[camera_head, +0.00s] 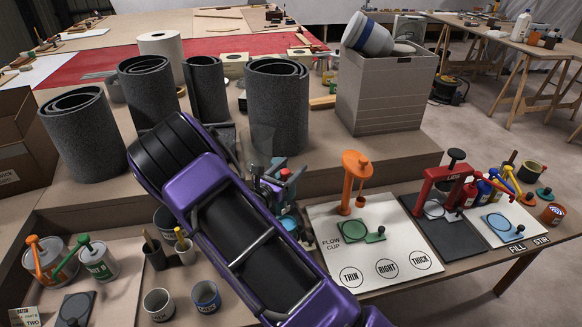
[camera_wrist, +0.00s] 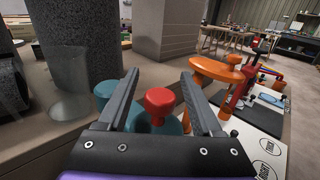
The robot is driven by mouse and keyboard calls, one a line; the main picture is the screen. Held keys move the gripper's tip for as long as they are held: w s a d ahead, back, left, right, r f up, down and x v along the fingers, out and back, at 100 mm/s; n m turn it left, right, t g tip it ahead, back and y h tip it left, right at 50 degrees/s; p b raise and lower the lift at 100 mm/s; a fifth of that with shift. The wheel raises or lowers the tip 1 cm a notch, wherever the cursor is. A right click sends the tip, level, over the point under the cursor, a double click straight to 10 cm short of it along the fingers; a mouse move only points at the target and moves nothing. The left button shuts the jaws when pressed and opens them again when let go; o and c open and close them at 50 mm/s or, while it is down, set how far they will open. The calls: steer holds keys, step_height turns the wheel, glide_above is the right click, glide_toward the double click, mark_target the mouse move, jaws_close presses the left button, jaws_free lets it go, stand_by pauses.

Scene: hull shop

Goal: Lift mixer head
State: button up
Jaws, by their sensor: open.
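The mixer is a teal device in the head view (camera_head: 286,192), just right of my purple arm and partly hidden by it. A red knob (camera_wrist: 159,101) tops a teal part (camera_wrist: 170,126), which I take to be the mixer head. My gripper (camera_wrist: 158,77) is open, and its two dark fingers stand on either side of the red knob in the wrist view. I cannot tell whether a finger touches it. Another teal part (camera_wrist: 104,92) shows beyond the left finger.
An orange stand (camera_head: 354,172) rises from the white flow-cup board (camera_head: 325,230), right of the mixer. A red press (camera_head: 440,182) stands farther right. Dark grey rolls (camera_head: 277,110) and a ribbed grey box (camera_head: 385,95) stand behind. A clear cylinder (camera_wrist: 68,92) is left of the gripper.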

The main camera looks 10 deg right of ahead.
steer(key=v, duration=1.7)
steer(key=shift+a+r, duration=0.1)
steer(key=shift+r, duration=0.05)
